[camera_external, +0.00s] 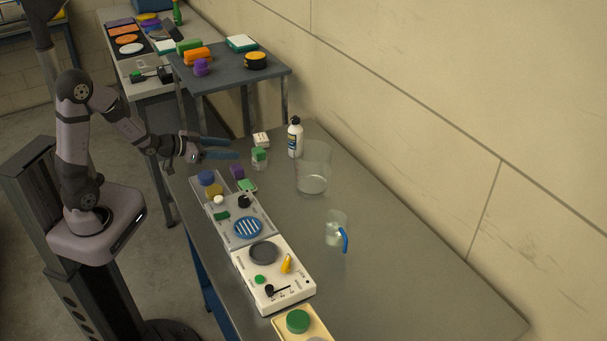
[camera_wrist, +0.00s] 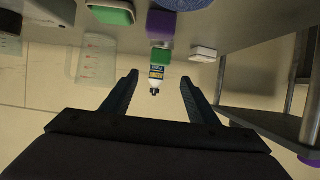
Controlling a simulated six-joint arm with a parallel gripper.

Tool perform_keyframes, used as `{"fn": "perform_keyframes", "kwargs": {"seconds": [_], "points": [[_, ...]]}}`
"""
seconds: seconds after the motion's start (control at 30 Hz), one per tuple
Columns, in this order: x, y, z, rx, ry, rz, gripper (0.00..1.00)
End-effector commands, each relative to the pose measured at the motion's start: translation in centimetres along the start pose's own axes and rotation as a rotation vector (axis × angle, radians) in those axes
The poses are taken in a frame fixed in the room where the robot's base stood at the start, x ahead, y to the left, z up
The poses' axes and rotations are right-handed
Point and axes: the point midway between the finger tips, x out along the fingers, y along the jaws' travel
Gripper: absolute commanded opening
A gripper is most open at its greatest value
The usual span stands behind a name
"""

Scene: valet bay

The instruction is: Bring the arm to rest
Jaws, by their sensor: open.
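My gripper (camera_external: 222,148) is open and empty, held out level above the left end of the grey workbench (camera_external: 400,278). Its two dark fingers are spread apart in the wrist view (camera_wrist: 158,95), with nothing between them that I can see held. The arm reaches from its column at the left, bent at the elbow.
A raised shelf (camera_external: 225,77) with blocks stands behind. The bench's right part is clear.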

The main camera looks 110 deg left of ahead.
Motion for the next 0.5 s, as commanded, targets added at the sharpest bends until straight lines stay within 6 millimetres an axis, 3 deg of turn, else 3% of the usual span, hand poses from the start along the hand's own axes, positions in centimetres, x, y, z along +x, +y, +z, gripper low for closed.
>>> {"fn": "perform_keyframes", "kwargs": {"seconds": [0.27, 0.37, 0.5], "points": [[0.0, 0.9, -0.7, 0.024, -0.002, 0.015, 0.54], [0.1, 2.8, -1.5, 0.078, -0.017, 0.043, 0.54], [-0.1, 7.3, -1.5, 0.173, -0.091, 0.095, 0.54]]}}
